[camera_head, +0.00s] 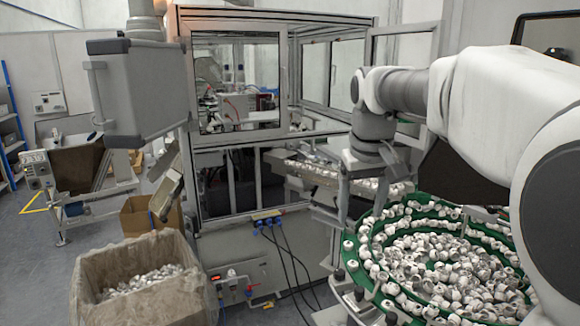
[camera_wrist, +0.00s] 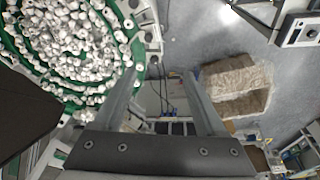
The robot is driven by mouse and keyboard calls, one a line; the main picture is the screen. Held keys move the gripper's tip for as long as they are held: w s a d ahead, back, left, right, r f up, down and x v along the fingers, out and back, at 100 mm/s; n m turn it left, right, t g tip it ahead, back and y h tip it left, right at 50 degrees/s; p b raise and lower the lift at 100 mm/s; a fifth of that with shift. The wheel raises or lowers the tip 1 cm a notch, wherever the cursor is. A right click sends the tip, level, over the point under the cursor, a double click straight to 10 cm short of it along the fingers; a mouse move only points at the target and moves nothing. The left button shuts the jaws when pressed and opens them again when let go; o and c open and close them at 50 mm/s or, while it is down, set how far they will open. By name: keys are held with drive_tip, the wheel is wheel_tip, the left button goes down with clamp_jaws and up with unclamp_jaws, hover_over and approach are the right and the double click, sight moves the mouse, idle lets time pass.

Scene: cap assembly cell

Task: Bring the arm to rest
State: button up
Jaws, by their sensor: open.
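My arm reaches in from the right edge in the head view and bends down at the wrist. My gripper (camera_wrist: 161,76) shows in the wrist view with its two fingers wide apart and nothing between them. It is open and points down, above the floor and machine parts beside the green bowl feeder (camera_wrist: 134,50). In the head view my gripper is beside the left rim of the green bowl feeder (camera_head: 357,268), in front of the machine cell; its fingertips are hard to make out there.
White caps (camera_head: 440,262) fill the bowl. A lined box (camera_head: 92,290) of parts stands at lower left and shows in the wrist view (camera_wrist: 207,80). The framed machine cell (camera_head: 240,205) stands close behind. A grey control box (camera_head: 140,95) hangs at upper left. Open floor lies left.

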drive_tip(key=s+f+m+t, duration=0.1)
drive_tip(key=s+f, duration=0.3)
drive_tip(key=s, duration=0.7)
drive_tip(key=s+f+t, duration=0.1)
drive_tip(key=s+f, duration=0.4)
drive_tip(key=s, duration=0.7)
drive_tip(key=shift+s+d+m+t, duration=0.15)
drive_tip(key=shift+d+m+t, duration=0.25)
